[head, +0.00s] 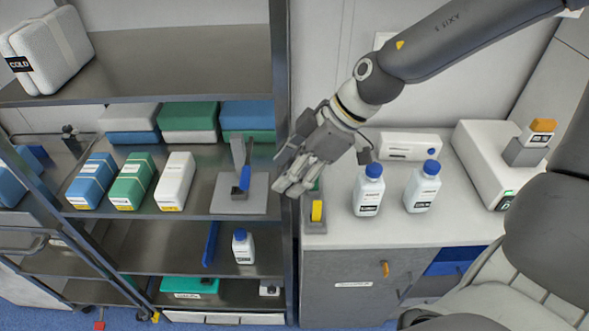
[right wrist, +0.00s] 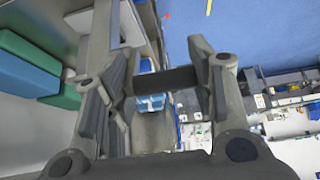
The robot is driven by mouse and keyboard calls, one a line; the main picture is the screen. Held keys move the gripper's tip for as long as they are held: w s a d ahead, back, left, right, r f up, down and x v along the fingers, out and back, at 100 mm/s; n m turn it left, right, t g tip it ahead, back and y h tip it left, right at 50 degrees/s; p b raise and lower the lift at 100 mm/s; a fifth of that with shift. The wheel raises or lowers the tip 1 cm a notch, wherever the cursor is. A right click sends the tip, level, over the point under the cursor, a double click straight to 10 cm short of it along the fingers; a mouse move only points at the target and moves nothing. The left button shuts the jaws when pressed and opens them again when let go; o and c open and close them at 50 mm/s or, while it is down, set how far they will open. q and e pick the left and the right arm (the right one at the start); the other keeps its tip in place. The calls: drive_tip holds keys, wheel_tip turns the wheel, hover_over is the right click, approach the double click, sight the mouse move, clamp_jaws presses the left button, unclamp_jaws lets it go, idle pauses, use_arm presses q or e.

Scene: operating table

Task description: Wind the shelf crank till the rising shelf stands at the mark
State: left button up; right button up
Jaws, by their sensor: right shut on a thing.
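My right gripper (head: 286,176) is at the right front post of the shelf rack, its fingers pointing down and left. In the right wrist view my right gripper (right wrist: 165,85) is shut on a short dark bar (right wrist: 165,79), which looks like the crank's grip. The rest of the crank is hidden behind the fingers in the head view. The rack has several grey shelves; the middle shelf (head: 145,208) holds boxes and a grey stand with a blue handle (head: 244,180). I cannot tell which shelf rises, and I cannot make out the mark. My left gripper is not in view.
Right of the post, a white counter holds a grey block with a yellow part (head: 317,211), two blue-capped bottles (head: 369,190) (head: 422,187) and a white device (head: 495,160). Another bottle (head: 243,246) stands on a lower shelf. The rack post (head: 281,60) is close beside the gripper.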

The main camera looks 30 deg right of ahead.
drive_tip(key=shift+s+a, duration=0.15)
drive_tip(key=shift+s, duration=0.15)
drive_tip(key=o, duration=0.9)
drive_tip(key=shift+a, duration=0.1)
drive_tip(key=shift+r, duration=0.1)
drive_tip(key=shift+w+r, duration=0.1)
drive_tip(key=shift+w, duration=0.1)
drive_tip(key=shift+y, duration=0.4)
